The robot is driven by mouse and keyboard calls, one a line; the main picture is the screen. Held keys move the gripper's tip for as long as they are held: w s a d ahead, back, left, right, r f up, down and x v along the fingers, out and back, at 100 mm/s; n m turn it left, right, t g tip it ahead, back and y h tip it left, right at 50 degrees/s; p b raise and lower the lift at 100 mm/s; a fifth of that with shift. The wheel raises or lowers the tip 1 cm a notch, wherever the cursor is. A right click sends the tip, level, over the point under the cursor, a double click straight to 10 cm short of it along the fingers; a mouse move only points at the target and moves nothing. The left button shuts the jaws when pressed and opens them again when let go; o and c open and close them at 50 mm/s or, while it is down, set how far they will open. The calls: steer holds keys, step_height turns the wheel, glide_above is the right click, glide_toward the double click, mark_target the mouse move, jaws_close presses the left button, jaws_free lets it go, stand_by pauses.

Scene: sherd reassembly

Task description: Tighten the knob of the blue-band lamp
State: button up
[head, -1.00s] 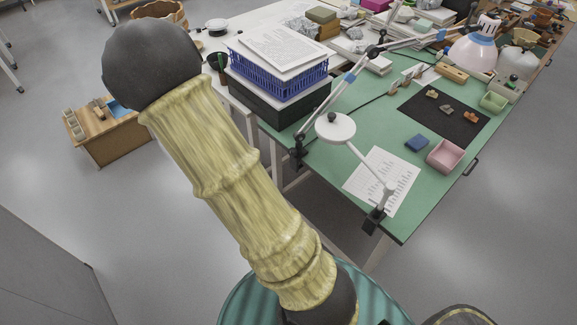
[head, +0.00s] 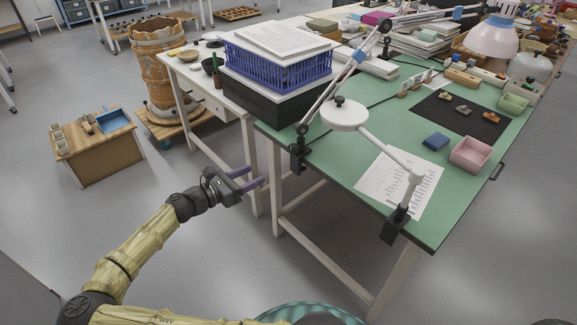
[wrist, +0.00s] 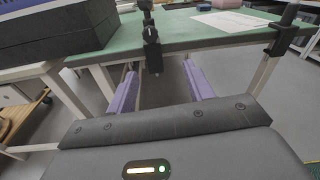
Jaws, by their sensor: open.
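The blue-band lamp has a pale pinkish shade (head: 493,40) with a blue band at the far right of the green table. Its jointed grey arm carries blue bands (head: 358,57) and has a dark elbow knob (head: 385,27). Its black clamp (head: 297,155) grips the table's near left edge and shows in the wrist view (wrist: 151,45). My gripper (head: 254,177) is open and empty, its purple fingers beside the table legs, left of and lower than the clamp. In the wrist view, the fingers (wrist: 160,80) stand apart below the clamp. How tight any knob is cannot be told.
A second lamp with a white round head (head: 344,114) is clamped at the table's front edge (head: 395,225). A blue basket (head: 275,66) on a black box (head: 270,103) stands left of the arm. A pink tray (head: 471,154) lies right. Floor (head: 200,250) around my gripper is clear.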

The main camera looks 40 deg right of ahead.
mark_target(291, 150)
steer(key=shift+w+a+r+n+t+h, duration=0.1)
steer(key=shift+w+a+n+t+h, duration=0.35)
steer(key=shift+w+a, duration=0.2)
steer(key=shift+d, duration=0.1)
steer(key=d, duration=0.5)
steer(key=d+b, duration=0.1)
steer(key=d, duration=0.5)
steer(key=d+b, duration=0.1)
steer(key=d, duration=0.5)
steer(key=shift+w+d, duration=0.15)
steer(key=shift+w, duration=0.25)
steer(key=shift+c, duration=0.4)
steer(key=c, duration=0.9)
